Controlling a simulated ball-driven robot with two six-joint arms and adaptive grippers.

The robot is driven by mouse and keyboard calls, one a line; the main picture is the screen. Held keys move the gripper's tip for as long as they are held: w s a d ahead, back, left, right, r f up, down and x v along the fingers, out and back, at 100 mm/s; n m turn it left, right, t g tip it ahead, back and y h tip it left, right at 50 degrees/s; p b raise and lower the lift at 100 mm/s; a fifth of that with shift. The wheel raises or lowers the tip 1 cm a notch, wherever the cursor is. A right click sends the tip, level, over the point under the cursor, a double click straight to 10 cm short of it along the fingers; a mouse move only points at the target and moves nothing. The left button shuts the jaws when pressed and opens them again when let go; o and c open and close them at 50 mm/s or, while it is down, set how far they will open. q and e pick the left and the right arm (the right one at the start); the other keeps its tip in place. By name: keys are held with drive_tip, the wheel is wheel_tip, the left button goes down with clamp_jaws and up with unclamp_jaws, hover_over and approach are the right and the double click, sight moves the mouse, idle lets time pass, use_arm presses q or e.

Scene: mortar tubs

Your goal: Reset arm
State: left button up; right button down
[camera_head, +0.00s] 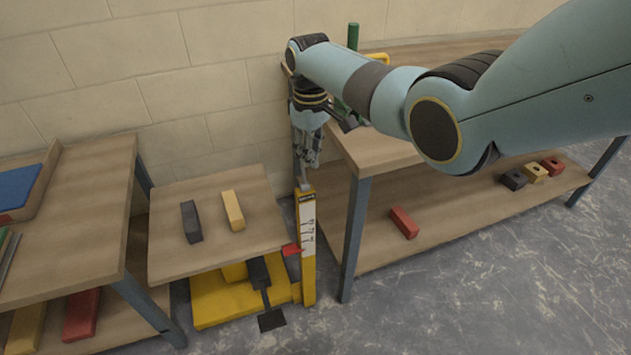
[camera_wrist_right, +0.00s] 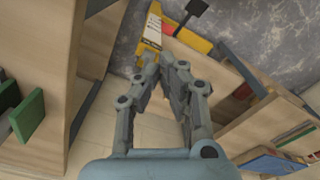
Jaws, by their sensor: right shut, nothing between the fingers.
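My right arm reaches in from the right in the head view, over the right-hand workbench. My right gripper (camera_head: 308,162) points down beside the wall, above the yellow post (camera_head: 307,250) of a lift table. In the right wrist view the right gripper (camera_wrist_right: 167,68) has its fingertips close together with nothing visible held between them. The yellow post (camera_wrist_right: 152,35) also shows just past the fingertips there. My left gripper is in neither view.
A wooden-topped lift table (camera_head: 212,255) holds a dark block (camera_head: 191,222) and a tan block (camera_head: 233,210). A left bench (camera_head: 95,200) and a right bench (camera_head: 353,140) flank it. A red brick (camera_head: 404,222) lies on the right bench's lower shelf. Grey floor is clear in front.

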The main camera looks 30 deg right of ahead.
drive_tip(key=s+f+m+g+b, duration=0.1)
drive_tip(key=s+f+b, duration=0.1)
drive_tip(key=s+f, duration=1.4)
drive_tip(key=s+a+f+g+b, duration=0.15)
drive_tip(key=s+f, duration=0.85)
drive_tip(key=s, duration=1.3)
drive_tip(key=s+f+m+b, duration=0.1)
drive_tip(key=s+f+b, duration=0.2)
drive_tip(key=s+f, duration=1.3)
drive_tip(key=r+t, duration=0.1)
drive_tip(key=w+r+t, duration=0.1)
drive_tip(key=t, duration=0.1)
drive_tip(key=shift+w+m+h, duration=0.2)
drive_tip(key=shift+m+h, duration=0.2)
